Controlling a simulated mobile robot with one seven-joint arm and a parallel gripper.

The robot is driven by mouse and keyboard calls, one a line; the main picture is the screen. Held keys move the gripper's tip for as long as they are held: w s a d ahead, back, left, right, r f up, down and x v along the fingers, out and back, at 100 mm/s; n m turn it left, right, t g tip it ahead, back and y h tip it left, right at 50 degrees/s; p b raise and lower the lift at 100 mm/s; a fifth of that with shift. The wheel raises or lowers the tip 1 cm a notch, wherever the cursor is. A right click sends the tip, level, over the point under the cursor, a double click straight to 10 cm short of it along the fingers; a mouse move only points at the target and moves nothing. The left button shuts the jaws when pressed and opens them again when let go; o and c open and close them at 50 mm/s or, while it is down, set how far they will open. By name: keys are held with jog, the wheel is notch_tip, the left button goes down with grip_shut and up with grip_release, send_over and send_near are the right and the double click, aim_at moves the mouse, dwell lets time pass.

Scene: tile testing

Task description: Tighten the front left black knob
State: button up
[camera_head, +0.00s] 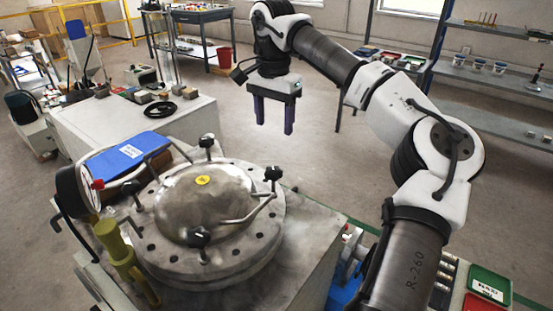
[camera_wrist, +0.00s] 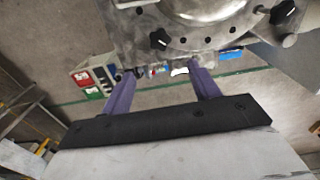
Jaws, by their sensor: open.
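A round grey metal vessel lid (camera_head: 185,255) with a domed centre carries several black knobs around its rim. In the head view one knob (camera_head: 199,238) is at the near edge, one (camera_head: 130,188) at the left, one (camera_head: 206,145) at the far side and one (camera_head: 272,174) at the right. Which is the front left one I cannot tell for sure. My gripper (camera_head: 274,125) is open and empty, pointing down in the air beyond the lid, apart from every knob. The wrist view shows its two purple fingers (camera_wrist: 163,84), with two knobs (camera_wrist: 159,39) (camera_wrist: 283,12) further off.
A pressure gauge (camera_head: 76,190) and a yellow-green cylinder (camera_head: 115,245) stand at the lid's left. Bent metal handles (camera_head: 248,217) rise over the lid. Red and green trays (camera_head: 488,285) are at lower right. Open floor lies beyond.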

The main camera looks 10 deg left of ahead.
aim_at(273, 170)
jog(key=f+p, duration=0.1)
jog(key=f, duration=1.2)
jog(key=shift+s+f, duration=0.2)
jog(key=shift+c, duration=0.4)
jog(key=c, duration=0.9)
